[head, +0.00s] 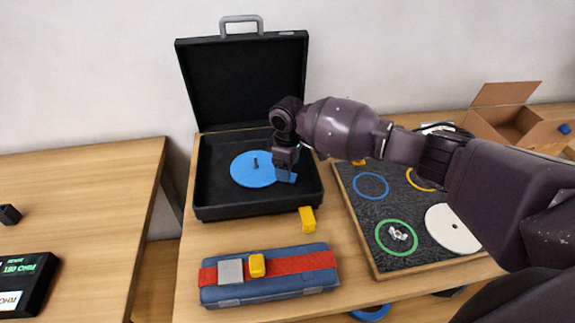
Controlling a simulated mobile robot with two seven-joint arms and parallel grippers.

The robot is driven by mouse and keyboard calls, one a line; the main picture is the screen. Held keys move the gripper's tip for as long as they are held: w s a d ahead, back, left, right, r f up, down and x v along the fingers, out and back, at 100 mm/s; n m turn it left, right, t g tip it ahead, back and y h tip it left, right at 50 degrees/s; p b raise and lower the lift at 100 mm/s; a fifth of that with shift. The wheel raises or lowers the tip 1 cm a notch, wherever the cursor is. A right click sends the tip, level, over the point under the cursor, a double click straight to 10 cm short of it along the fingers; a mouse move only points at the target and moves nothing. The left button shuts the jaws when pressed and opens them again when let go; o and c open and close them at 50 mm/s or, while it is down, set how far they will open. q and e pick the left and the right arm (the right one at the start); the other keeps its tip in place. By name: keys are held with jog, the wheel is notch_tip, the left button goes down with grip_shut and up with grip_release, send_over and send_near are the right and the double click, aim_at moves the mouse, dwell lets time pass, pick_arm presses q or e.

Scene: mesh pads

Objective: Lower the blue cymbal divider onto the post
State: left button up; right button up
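The blue cymbal divider (245,172) is a flat round disc with a tab (287,176) at its right side. It is inside the open black case (210,208). The dark post (256,163) shows at the middle of the disc. I cannot tell how far above the case floor the disc is. My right gripper (286,168) reaches in from the right and points down, its fingers shut on the tab. The fingers hide part of the tab and the disc's right edge. My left gripper is not in view.
The case's lid (245,85) stands open behind. A yellow block (307,219) is by its front right corner. A blue case with a red strap (270,275) lies in front. A mat (370,215) with coloured rings and a white disc (451,228) is right, an open carton (500,115) beyond.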

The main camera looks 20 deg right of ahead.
jog(key=shift+r, duration=0.15)
notch_tip(320, 180, up, 11)
jog(key=p, duration=0.1)
jog(key=shift+f, duration=0.2)
dwell(0.3)
dwell(0.3)
jog(key=shift+f, duration=0.1)
